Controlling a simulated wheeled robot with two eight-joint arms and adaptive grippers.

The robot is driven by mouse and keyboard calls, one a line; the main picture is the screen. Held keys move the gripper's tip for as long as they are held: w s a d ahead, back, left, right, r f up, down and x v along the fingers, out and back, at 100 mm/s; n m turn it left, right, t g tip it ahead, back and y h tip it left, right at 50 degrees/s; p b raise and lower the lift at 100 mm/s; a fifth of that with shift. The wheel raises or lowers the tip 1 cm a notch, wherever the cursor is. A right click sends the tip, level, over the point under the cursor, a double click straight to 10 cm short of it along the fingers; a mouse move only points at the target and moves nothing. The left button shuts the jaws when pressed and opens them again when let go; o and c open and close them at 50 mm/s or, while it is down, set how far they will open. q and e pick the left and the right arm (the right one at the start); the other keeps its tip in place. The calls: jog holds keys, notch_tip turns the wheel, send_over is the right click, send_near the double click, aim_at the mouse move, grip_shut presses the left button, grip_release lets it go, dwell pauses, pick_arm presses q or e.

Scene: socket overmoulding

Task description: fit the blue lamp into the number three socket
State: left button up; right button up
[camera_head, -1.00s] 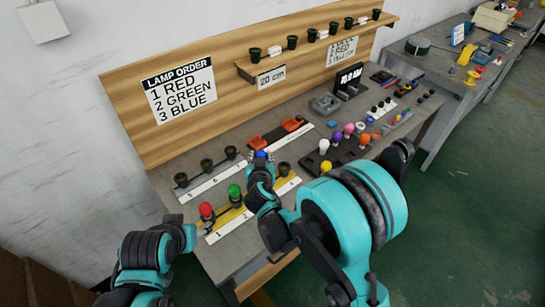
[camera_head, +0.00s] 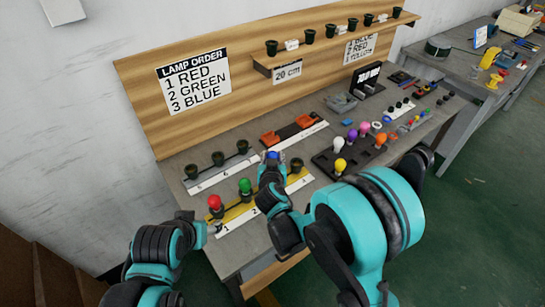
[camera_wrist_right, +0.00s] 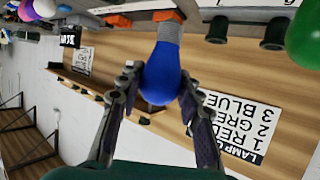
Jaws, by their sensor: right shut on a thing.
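The blue lamp (camera_head: 272,155) is held upright in my right gripper (camera_head: 271,164), above the yellow-and-white numbered strip (camera_head: 236,229). In the right wrist view the blue lamp (camera_wrist_right: 161,75) sits between both fingers of the right gripper (camera_wrist_right: 159,80), its grey threaded base clear of them. The red lamp (camera_head: 214,202) stands in socket 1 and the green lamp (camera_head: 245,186) in socket 2. A dark empty socket (camera_head: 297,165) shows at the strip's far end. My left gripper (camera_head: 211,229) is by the strip's near end, its fingers unclear.
A white strip with several dark sockets (camera_head: 218,158) lies behind. Orange parts (camera_head: 270,137) sit farther back. A black tray (camera_head: 323,162) with several coloured lamps is to the right. The lamp order sign (camera_head: 195,83) on the back board reads red, green, blue.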

jog(key=shift+f+b, duration=0.85)
jog(key=shift+f, duration=0.45)
jog(key=shift+b, duration=0.4)
dwell(0.7)
jog(key=shift+f+b, duration=1.2)
jog(key=shift+f, duration=0.05)
jog(key=o, duration=1.1)
jog(key=shift+r, duration=0.1)
jog(key=v, duration=1.2)
